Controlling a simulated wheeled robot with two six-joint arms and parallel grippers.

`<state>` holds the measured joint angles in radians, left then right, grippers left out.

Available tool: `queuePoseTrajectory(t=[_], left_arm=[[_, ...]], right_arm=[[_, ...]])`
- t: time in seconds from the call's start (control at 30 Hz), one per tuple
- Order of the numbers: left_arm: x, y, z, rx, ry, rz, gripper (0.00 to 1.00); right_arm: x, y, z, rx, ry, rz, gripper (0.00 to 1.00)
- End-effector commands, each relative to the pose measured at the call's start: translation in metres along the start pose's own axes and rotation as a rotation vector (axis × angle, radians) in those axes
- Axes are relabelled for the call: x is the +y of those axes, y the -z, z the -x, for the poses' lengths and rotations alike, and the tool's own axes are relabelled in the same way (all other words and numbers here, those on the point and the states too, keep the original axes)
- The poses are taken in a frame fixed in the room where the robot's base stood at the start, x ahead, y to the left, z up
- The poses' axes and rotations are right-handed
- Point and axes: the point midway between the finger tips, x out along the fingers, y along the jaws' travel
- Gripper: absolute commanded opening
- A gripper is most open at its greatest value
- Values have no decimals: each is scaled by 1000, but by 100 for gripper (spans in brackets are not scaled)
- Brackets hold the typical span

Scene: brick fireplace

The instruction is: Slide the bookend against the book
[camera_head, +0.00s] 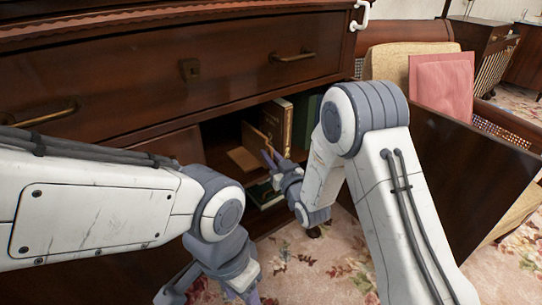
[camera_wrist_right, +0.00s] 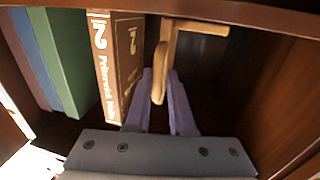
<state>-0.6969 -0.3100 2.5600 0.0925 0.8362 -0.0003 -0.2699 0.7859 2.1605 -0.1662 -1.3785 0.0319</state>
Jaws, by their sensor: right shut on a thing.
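The wooden bookend (camera_head: 244,159) stands on the shelf inside the open cabinet compartment in the head view. The brown book (camera_head: 275,121) stands upright to its right. In the right wrist view the bookend (camera_wrist_right: 160,72) is at the top middle and the book (camera_wrist_right: 122,55), with gold lettering on its spine, is to its left. My right gripper (camera_head: 272,158) reaches into the compartment. In the wrist view its purple fingers (camera_wrist_right: 160,103) are on both sides of the bookend's upright, one between it and the book. My left gripper (camera_head: 245,293) is low in the head view, partly cut off.
Green (camera_wrist_right: 68,50) and blue books stand beyond the brown book. Another shelf with books (camera_head: 264,194) lies below. The open cabinet door (camera_head: 450,165) stands to the right of my right arm. The compartment's side wall (camera_wrist_right: 275,85) is right of the bookend.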

Motion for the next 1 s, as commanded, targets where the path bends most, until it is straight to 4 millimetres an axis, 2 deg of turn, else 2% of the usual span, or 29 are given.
queuePoseTrajectory(t=[0.5, 0.77, 1.0], left_arm=[[0, 0, 0, 0, 0, 0, 50], [0, 0, 0, 0, 0, 0, 50], [0, 0, 0, 0, 0, 0, 50]], right_arm=[[3, 0, 0, -1, -6, -1, 0], [38, 0, -7, 1, -9, -1, 0], [40, 0, -7, -1, -5, -1, 0]])
